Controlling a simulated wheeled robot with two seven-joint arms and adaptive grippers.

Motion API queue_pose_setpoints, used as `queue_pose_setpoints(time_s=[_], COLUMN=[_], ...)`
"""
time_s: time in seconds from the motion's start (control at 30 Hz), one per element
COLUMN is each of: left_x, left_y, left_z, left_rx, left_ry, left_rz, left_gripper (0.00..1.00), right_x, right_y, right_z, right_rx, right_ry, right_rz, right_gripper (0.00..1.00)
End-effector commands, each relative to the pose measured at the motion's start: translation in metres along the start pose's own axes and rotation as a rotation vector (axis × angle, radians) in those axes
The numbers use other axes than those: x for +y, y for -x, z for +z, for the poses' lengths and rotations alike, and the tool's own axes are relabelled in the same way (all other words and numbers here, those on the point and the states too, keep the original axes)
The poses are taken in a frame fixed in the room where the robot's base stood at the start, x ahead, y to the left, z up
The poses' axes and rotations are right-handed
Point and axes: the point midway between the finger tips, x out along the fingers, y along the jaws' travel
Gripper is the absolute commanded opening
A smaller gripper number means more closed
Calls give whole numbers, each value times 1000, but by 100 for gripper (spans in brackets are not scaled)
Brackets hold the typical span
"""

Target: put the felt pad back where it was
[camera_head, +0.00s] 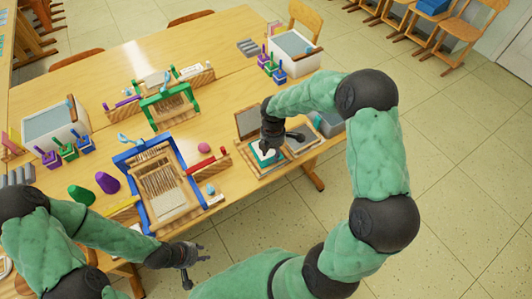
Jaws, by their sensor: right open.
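A teal square with a pale edge (262,160), which looks like the felt pad, lies in a wooden tray or hinged case (289,152) at the table's right front. My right gripper (270,151) is directly over it, open and pointing down, and hides part of it. I cannot tell whether the fingers touch the pad. My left gripper (190,268) is low in front of the table edge, away from the pad, and nothing shows in it.
A blue loom frame (144,158) and a green loom frame (163,100) stand left of the tray. Chairs stand behind.

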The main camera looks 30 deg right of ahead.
Motion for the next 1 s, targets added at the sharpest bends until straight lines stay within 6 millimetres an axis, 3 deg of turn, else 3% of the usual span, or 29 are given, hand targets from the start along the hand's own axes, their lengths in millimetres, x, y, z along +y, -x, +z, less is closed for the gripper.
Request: queue_pose_setpoints(time_s=[0.03,0.17,0.43,0.6,1.0], left_x=[-2,-4,-4,-4,-4], left_y=[-7,-12,-11,-11,-11], left_z=[0,0,0,0,0], left_rx=[0,0,0,0,0], left_ry=[0,0,0,0,0], left_rz=[0,0,0,0,0], left_gripper=[35,35,35,35,35], right_x=[0,0,1,1,1], right_y=[-12,-28,-30,-30,-29], right_z=[0,1,1,0,0], right_rx=[0,0,0,0,0], right_ry=[0,1,0,0,0], right_rz=[-2,-2,0,0,0], right_gripper=[43,43,43,0,0])
